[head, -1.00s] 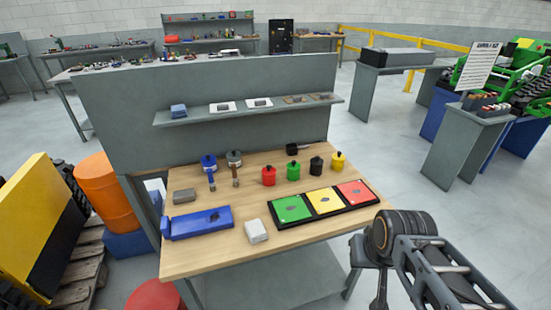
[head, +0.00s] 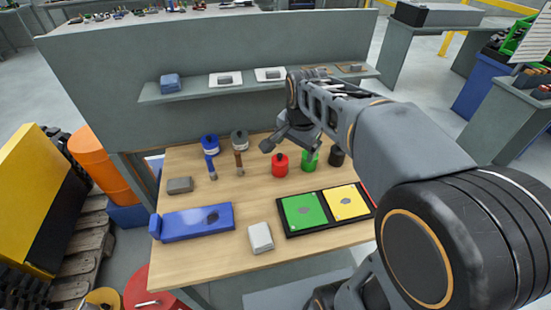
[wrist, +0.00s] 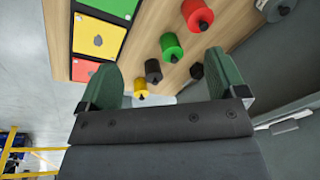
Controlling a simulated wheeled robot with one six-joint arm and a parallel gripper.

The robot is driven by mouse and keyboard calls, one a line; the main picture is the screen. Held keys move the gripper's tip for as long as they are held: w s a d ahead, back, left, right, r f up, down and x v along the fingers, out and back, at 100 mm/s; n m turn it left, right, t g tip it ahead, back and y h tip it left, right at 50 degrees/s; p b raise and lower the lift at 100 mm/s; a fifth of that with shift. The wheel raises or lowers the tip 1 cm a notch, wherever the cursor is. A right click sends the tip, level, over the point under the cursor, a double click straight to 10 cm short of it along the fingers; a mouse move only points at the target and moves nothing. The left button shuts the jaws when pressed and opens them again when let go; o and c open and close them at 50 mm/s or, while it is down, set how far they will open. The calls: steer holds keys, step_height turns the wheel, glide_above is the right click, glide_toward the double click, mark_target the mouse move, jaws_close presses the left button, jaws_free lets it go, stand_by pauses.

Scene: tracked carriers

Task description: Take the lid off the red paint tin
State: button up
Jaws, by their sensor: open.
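The red paint tin (head: 280,165) stands on the wooden workbench (head: 220,184), at the left end of a row of tins. It also shows at the top of the wrist view (wrist: 193,10), with a black knob (wrist: 205,26) on its lid.
A green tin (head: 309,160) and a black tin (head: 337,157) stand right of the red one; a yellow tin (wrist: 140,89) shows in the wrist view. A shelf (head: 190,91) is behind. Coloured pads (head: 303,212) lie in front.

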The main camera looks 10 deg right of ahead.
steer(key=shift+o, duration=0.5)
steer(key=w+m+g, duration=0.1)
steer(key=w+m, duration=0.4)
steer(key=w, duration=0.2)
steer(key=shift+f+m, duration=0.3)
steer(key=shift+f, duration=0.15)
steer(key=m+g+b, duration=0.1)
steer(key=m, duration=0.7)
glide_above(281, 155)
step_height(281, 155, down, 10)
steer(key=shift+w+a+f, duration=0.1)
steer(key=shift+w+f, duration=0.05)
steer(key=shift+f, duration=3.4)
steer(key=c, duration=1)
steer(key=shift+r, duration=0.1)
